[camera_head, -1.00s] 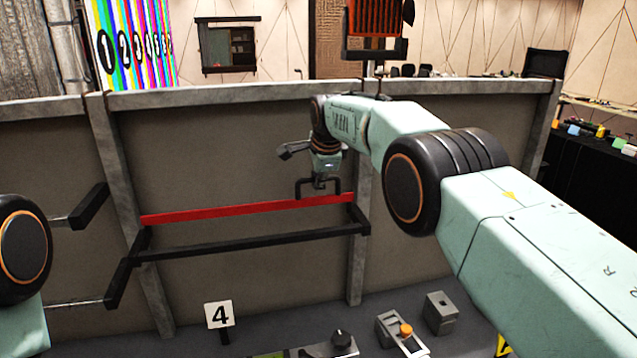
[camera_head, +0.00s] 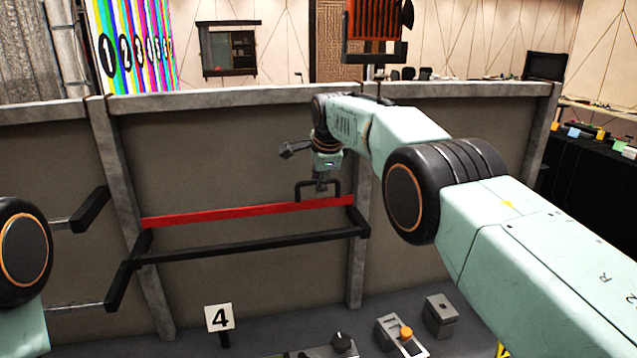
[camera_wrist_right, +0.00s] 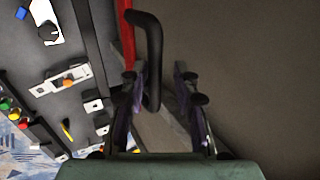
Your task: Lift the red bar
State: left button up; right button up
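The red bar (camera_head: 235,213) spans the grey wall panel, its left end slightly lower in the head view. A black handle (camera_head: 299,186) rises from its right part. In the right wrist view the bar (camera_wrist_right: 127,45) is a red strip at the top, and the curved handle (camera_wrist_right: 153,50) reaches down between my fingers. My right gripper (camera_head: 321,184) is at the handle. In the wrist view its fingers (camera_wrist_right: 163,90) are apart, with the handle close to the left finger and a gap to the right one. My left gripper is out of view.
A black rail frame (camera_head: 250,244) juts from the wall just below the bar. A desk below holds a "4" sign (camera_head: 219,319), a knob box (camera_head: 341,344), an orange-button box (camera_head: 404,336) and a grey block (camera_head: 441,312). A red-grilled lamp (camera_head: 377,20) stands behind the wall.

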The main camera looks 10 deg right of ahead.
jog(key=shift+s+f, duration=0.1)
jog(key=shift+f, duration=0.05)
jog(key=shift+a+f, duration=0.1)
jog(key=shift+r, duration=0.3)
jog(key=v, duration=1.1)
jog(key=shift+s+r, duration=0.25)
jog(key=shift+r, duration=0.05)
jog(key=shift+w+f, duration=0.1)
jog(key=shift+w, duration=0.1)
